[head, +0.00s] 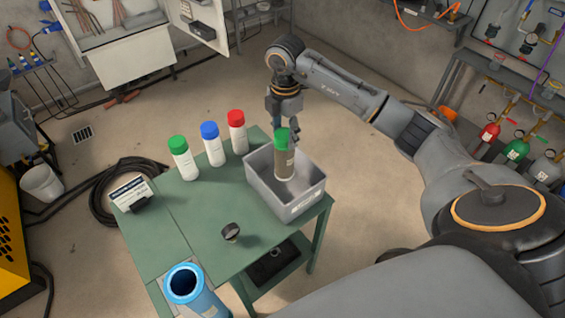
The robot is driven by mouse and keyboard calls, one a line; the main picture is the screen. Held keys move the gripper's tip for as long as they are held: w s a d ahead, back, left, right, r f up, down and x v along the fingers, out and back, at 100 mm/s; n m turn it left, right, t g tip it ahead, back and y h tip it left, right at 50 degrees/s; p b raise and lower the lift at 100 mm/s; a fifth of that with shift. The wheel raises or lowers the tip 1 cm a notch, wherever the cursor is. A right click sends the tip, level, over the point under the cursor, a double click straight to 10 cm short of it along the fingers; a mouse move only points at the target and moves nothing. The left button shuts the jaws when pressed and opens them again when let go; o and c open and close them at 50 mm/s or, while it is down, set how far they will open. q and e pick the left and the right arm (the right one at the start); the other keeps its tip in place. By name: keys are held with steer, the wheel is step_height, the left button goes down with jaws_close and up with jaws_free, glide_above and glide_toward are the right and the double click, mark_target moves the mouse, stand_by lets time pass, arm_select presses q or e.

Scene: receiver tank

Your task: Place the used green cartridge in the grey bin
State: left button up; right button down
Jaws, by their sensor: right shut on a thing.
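The used green cartridge (284,163) has a green cap and a dirty brown body, and it is upright. It shows inside the outline of the grey bin (270,202), near the bin's far right part. I cannot tell whether its lower end touches the bin floor. The grey bin is an open box with a white label, at the right end of the green table. My right gripper (290,134) reaches down from above and is shut on the cartridge near its green cap. The cap partly hides the fingertips. My left gripper is not in view.
Clean white cartridges with green (183,163), blue (212,148) and red (237,135) caps stand left of the bin.

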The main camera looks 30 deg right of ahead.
mark_target(284, 154)
step_height(284, 154, down, 4)
steer(key=shift+f+p, duration=0.15)
steer(key=shift+p, duration=0.4)
step_height(284, 154, down, 4)
steer(key=shift+r+p, duration=0.1)
steer(key=shift+p, duration=0.45)
steer(key=shift+f, duration=0.2)
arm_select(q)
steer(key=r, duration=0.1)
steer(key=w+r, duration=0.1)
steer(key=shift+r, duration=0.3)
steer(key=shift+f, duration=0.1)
arm_select(e)
steer(key=c, duration=1)
jaws_free()
steer(key=shift+f, duration=0.15)
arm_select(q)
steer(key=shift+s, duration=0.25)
arm_select(e)
steer(key=o, duration=0.4)
